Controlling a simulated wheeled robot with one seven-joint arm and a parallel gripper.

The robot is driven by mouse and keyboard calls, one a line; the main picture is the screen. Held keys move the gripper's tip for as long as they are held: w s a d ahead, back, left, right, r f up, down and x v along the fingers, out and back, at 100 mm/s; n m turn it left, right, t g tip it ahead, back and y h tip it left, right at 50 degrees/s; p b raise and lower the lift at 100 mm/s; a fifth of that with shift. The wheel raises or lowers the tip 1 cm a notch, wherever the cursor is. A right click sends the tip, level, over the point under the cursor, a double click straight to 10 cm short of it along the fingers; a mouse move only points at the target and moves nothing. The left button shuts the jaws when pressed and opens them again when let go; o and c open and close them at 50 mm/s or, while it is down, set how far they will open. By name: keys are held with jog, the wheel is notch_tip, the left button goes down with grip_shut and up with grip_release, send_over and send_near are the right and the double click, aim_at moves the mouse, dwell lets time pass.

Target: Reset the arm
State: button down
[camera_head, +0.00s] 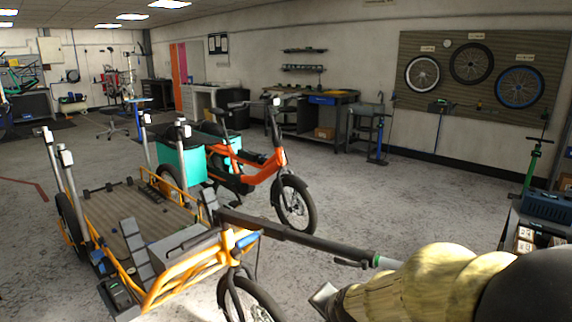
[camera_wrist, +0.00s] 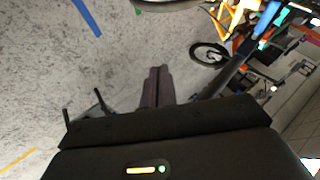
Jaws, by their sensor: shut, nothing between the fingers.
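In the wrist view my gripper (camera_wrist: 158,72) is shut, its two dark fingers together with nothing between them. It hangs over bare grey floor. In the head view my arm comes in at the bottom right, with a pale yellow section and a black section. The gripper's fingertips cannot be made out clearly there. An orange-yellow cargo bike (camera_head: 180,287) with a flat slatted deck stands at the lower left, close to the arm. A dark bar (camera_head: 300,238) with a green end reaches from it toward the arm.
An orange bike (camera_head: 262,172) with teal boxes stands behind the cargo bike. A workbench (camera_head: 318,108) lines the back wall, and wheels hang on a pegboard (camera_head: 448,75). A green floor pump (camera_head: 532,165) stands at the right. Open floor (camera_head: 420,200) lies between.

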jog(key=s+d+f+n+g+h, duration=0.1)
jog(key=s+d+f+n+g, duration=0.2)
jog(key=s+n, duration=0.25)
jog(key=s+d+f+n+g, duration=0.2)
jog(key=s+d+f+n, duration=0.15)
jog(key=s, duration=0.25)
jog(key=w+p+v, duration=0.3)
jog(key=p+v, duration=1)
jog(key=w+a+r+p+v, duration=0.1)
jog(key=w+p+v, duration=0.2)
jog(key=p+v, duration=1)
jog(key=shift+r, duration=0.3)
